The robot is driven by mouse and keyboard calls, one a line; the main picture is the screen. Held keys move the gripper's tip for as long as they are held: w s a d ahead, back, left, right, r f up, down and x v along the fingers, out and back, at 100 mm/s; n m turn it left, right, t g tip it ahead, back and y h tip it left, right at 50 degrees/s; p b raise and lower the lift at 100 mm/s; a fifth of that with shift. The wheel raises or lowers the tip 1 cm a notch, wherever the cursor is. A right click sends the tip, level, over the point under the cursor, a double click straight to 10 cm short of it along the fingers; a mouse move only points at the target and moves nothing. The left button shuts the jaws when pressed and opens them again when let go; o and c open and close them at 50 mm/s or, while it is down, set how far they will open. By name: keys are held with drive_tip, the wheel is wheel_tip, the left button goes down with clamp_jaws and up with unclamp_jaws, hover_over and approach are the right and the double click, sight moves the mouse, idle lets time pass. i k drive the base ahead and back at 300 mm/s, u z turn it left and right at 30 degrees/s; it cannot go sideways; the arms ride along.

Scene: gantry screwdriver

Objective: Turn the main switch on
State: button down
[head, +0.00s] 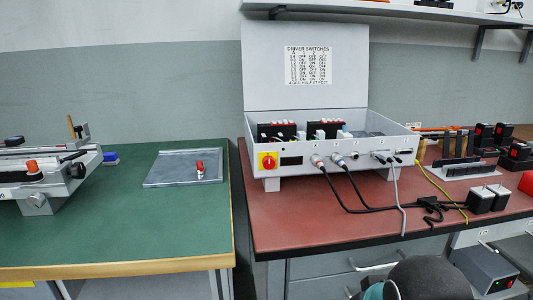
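The main switch (267,161) is a red rotary knob on a yellow square plate. It is at the left end of the front panel of a light grey control box (290,172). The knob is too small in the picture to read its position for certain. The box stands on the red-topped bench with its lid (262,75) raised. Nothing covers the switch. My gripper is not in view; only a dark, rounded part of my arm with a teal cap shows at the bottom edge.
Black and grey cables (352,195) run from the panel's sockets across the red bench (290,225). Power bricks (480,200) and black racks stand at right. A green bench (120,235) at left holds a metal plate (165,168) and a machine. A shelf (420,10) hangs above.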

sight(268, 162)
drive_tip(key=u, duration=1.3)
drive_tip(key=k, duration=0.8)
drive_tip(key=z, duration=1.5)
drive_tip(key=i, duration=0.5)
drive_tip(key=u, duration=0.05)
